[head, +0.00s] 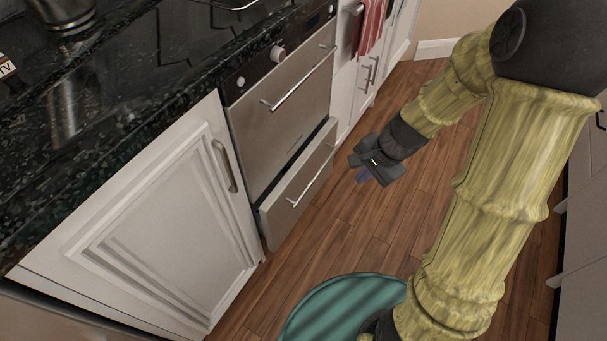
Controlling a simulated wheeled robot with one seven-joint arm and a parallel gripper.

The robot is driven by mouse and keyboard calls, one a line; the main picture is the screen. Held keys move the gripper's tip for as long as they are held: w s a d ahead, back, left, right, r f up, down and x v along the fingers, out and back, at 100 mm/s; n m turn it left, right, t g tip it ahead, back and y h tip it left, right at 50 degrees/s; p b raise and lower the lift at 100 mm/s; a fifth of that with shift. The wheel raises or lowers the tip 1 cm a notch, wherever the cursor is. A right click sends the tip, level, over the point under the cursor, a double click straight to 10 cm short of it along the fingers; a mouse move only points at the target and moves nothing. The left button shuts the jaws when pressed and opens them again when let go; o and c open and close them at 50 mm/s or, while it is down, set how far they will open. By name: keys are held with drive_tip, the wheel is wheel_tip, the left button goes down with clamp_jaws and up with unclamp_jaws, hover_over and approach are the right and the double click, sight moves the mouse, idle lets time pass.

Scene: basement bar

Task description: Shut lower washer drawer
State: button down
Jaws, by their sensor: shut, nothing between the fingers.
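The lower drawer (296,187) is a steel-fronted drawer with a bar handle, below the larger steel front of the appliance (283,108). It stands out from the appliance, partly open, with its top edge and near side showing. My gripper (364,178) is to the right of the drawer, in the air over the wood floor, apart from the drawer front.
A white cabinet door (160,225) stands left of the drawer. A dark stone counter (120,90) runs above. Red towels (370,27) hang farther back. The wood floor (335,235) before the drawer is clear. Grey cabinets (582,235) line the right edge.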

drive_tip(key=s+d+r+n+t+h+p, duration=0.1)
drive_tip(key=s+d+r+n+h, duration=0.2)
drive_tip(key=s+r+n, duration=0.5)
drive_tip(key=shift+s+n, duration=0.3)
drive_tip(key=shift+n, duration=0.6)
drive_tip(key=shift+w+d, duration=0.15)
